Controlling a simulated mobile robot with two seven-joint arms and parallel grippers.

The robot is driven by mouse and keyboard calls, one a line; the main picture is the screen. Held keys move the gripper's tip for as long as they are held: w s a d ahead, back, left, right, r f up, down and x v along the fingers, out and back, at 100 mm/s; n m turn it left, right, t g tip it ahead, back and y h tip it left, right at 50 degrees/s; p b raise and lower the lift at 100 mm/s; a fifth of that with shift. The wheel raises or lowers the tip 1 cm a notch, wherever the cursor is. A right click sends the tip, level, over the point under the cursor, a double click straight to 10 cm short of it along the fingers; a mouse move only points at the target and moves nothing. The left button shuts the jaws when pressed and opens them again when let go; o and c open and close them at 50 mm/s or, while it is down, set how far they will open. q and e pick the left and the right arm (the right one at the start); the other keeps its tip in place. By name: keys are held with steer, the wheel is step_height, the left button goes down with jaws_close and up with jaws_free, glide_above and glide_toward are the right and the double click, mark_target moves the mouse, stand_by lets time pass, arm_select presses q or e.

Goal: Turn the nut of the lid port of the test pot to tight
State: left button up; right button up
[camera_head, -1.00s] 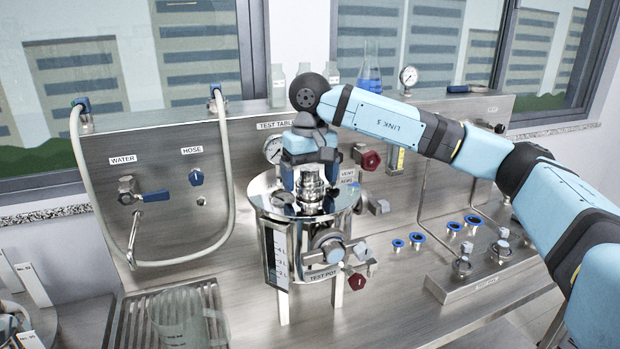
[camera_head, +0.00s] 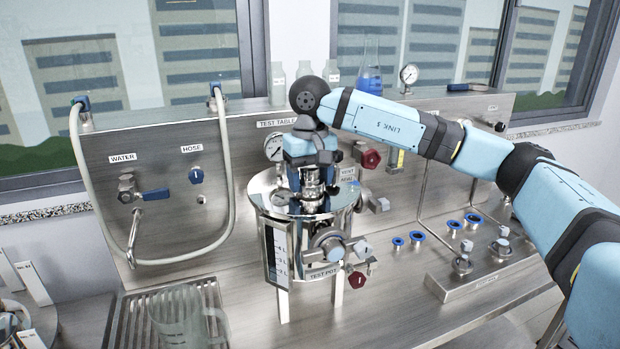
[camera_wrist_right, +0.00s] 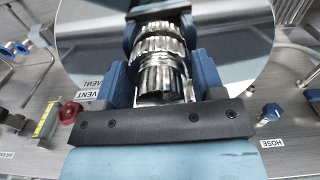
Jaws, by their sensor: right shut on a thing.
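The test pot (camera_head: 286,251) is a shiny steel vessel standing on the steel bench, with a level scale on its left front. Its lid port nut (camera_head: 311,180) is a ridged metal collar on top of the lid. My right gripper (camera_head: 312,188) reaches down from above and is shut on the nut. In the right wrist view the nut (camera_wrist_right: 163,78) sits between the two blue fingers, with the round mirror-like lid (camera_wrist_right: 232,50) behind it. How tight the nut is cannot be told. My left gripper is not in view.
A gauge (camera_head: 275,148) and red knobs (camera_head: 371,158) stand close behind the pot. A side valve (camera_head: 335,250) sticks out at its front. A glass jug (camera_head: 186,315) stands on the grating at left. Blue-rimmed fittings (camera_head: 416,238) lie to the right.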

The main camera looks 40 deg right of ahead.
steer(key=shift+m, duration=0.3)
steer(key=shift+m+b, duration=0.3)
steer(key=shift+m, duration=1.3)
steer(key=shift+m+b, duration=0.5)
steer(key=shift+m, duration=4.6)
steer(key=shift+r+m, duration=0.1)
steer(key=shift+m, duration=5)
